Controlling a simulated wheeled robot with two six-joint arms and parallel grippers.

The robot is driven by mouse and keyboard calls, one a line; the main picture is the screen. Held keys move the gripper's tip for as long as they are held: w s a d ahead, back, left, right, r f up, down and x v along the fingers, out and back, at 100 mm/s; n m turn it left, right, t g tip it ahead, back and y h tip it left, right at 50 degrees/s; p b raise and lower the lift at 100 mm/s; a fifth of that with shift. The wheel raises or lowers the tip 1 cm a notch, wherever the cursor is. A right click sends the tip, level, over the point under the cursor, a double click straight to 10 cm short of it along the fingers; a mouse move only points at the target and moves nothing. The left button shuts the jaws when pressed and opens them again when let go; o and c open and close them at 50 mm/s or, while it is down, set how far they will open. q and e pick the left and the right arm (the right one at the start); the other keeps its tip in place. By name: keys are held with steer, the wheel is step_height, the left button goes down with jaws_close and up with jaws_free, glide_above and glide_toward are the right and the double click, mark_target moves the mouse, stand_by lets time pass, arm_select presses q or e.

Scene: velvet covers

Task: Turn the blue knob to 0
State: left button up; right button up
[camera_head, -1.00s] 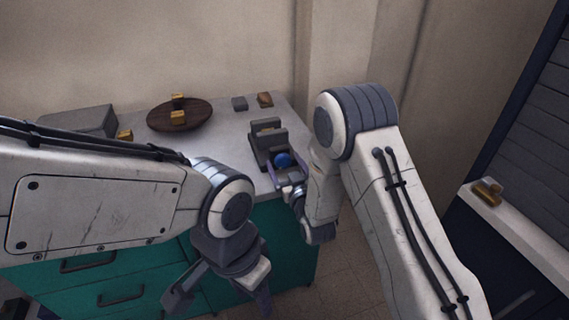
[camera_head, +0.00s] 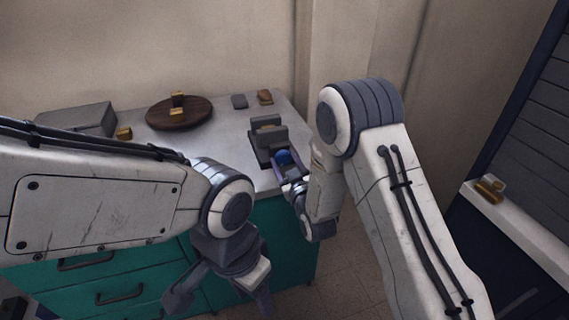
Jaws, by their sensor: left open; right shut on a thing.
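The blue knob (camera_head: 283,157) is on the front of a dark grey device (camera_head: 266,133) near the right end of the counter. My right gripper (camera_head: 286,166) is shut on the blue knob, with its fingers on either side of it. The fingers hide part of the knob, and I cannot read any dial marks or the number 0. My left gripper (camera_head: 220,299) is open and empty, low in front of the teal drawers and well apart from the knob.
Teal drawers (camera_head: 100,275) are below. A ledge (camera_head: 510,225) is at right.

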steer(key=n+b, duration=0.2)
steer(key=n, duration=0.2)
steer(key=shift+f+b, duration=0.15)
steer(key=shift+b, duration=0.2)
steer(key=n+b, duration=0.3)
steer(key=n, duration=0.2)
steer(key=shift+n, duration=0.4)
steer(key=n+b, duration=0.2)
steer(key=n, duration=0.2)
steer(key=shift+a+n+b, duration=0.1)
steer(key=shift+n+b, duration=1.2)
steer(key=shift+n, duration=1.3)
steer(key=o, duration=1.4)
steer(key=shift+c, duration=0.2)
